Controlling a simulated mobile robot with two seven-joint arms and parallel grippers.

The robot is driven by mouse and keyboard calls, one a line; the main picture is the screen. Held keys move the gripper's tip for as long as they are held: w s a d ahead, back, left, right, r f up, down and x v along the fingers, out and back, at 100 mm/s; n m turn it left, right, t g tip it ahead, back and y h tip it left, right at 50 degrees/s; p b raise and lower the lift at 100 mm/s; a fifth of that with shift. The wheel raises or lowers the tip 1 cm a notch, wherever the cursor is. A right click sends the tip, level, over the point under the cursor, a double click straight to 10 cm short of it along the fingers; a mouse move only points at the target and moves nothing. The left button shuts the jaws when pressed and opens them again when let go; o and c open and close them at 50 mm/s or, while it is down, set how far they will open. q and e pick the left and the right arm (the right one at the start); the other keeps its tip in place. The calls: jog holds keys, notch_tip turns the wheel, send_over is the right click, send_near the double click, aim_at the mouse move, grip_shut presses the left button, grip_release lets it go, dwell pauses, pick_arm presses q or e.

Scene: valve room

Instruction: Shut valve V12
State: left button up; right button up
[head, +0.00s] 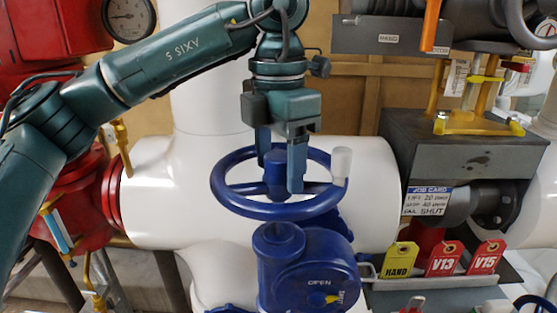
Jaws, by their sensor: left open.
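A blue handwheel (231,203) with a white knob (341,163) on its right rim sits in the middle of the head view. Below it is a blue housing (285,262) marked OPEN, with a yellow pointer (322,299). I see no V12 label on it. My left gripper (280,172) is open and points down over the wheel. Its blue fingers appear either side of the hub, and the right finger's tip shows inside the ring. I cannot tell whether they touch the wheel. The knob is apart, to the gripper's right. My right gripper is out of view.
White pipes (160,200) run behind the wheel. A red valve body (82,208) and a gauge (128,16) are at left. At right are a job card (428,200) reading SHUT, a yellow HAND tag (399,260), and red V13 (444,258) and V15 (486,257) tags.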

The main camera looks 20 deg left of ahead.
pick_arm(q)
jog(key=shift+f, duration=0.25)
notch_tip(320, 180, up, 7)
jog(key=p, duration=0.5)
jog(key=shift+f+p, duration=0.15)
jog(key=shift+p, duration=0.15)
jog(key=shift+f, duration=0.1)
jog(key=n, duration=0.2)
jog(key=shift+n+b, duration=0.3)
jog(key=n, duration=0.5)
jog(key=shift+n+b, duration=0.3)
jog(key=shift+b, duration=0.05)
jog(key=n+b, duration=0.1)
jog(key=n, duration=0.7)
